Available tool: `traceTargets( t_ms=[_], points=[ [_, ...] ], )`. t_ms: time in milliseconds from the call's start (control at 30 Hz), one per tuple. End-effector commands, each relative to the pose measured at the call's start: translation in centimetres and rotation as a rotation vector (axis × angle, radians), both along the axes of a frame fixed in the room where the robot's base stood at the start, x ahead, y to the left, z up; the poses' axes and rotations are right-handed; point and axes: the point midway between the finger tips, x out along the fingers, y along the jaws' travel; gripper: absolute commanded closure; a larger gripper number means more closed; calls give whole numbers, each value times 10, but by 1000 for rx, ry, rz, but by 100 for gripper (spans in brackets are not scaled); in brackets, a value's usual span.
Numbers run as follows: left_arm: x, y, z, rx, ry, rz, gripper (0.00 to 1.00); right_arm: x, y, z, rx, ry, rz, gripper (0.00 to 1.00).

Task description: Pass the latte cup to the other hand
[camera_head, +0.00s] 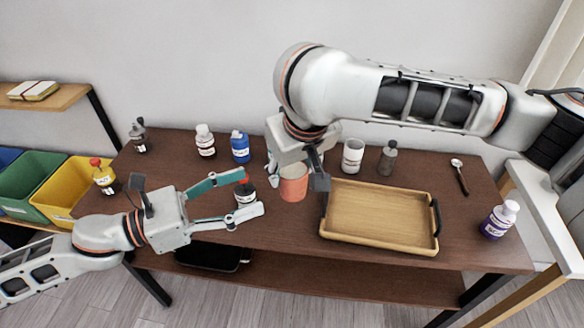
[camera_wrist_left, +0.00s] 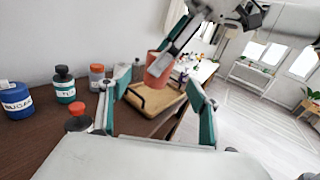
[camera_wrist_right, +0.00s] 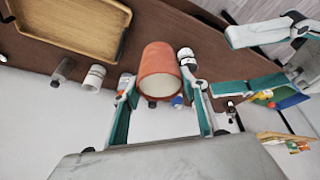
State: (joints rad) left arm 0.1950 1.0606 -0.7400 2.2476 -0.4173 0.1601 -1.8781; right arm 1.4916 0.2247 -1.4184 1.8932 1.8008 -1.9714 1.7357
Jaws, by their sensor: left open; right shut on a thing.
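The latte cup (camera_head: 293,187) is a plain terracotta-orange cup, held above the table near the middle of the head view. My right gripper (camera_head: 296,178) comes down from above and is shut on the cup, with a finger at each side. In the right wrist view the cup (camera_wrist_right: 160,68) sits between the fingertips. My left gripper (camera_head: 252,194) is open and empty, to the left of the cup, its fingers pointing toward it. In the left wrist view the cup (camera_wrist_left: 160,66) shows ahead between the open fingers, apart from them and tilted in that picture.
A wooden tray (camera_head: 380,245) lies right of the cup. A black bottle with a red cap (camera_head: 244,195) shows behind my left fingers. A blue bottle (camera_head: 240,147), white bottle (camera_head: 205,141), white cup (camera_head: 352,157) and grey bottle (camera_head: 387,158) stand along the back.

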Motion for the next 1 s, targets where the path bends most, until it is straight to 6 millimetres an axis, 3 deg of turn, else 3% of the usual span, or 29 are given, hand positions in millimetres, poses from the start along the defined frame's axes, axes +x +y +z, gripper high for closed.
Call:
traceTargets(
  t_ms=[267,467,567,767,1000],
  points=[
    [-5,9,-2,-13,20,5,38,0,0,1,0,-1,0,85],
    [7,6,-25,-211,294,91,38,0,0,0,0,-1,0,85],
    [17,7,-51,-404,547,175,38,0,0,0,0,-1,0,85],
    [24,21,-123,-870,1081,376,38,0,0,1,0,-1,0,85],
    [-6,48,-231,-1523,1615,648,38,0,0,1,0,-1,0,85]
  ],
)
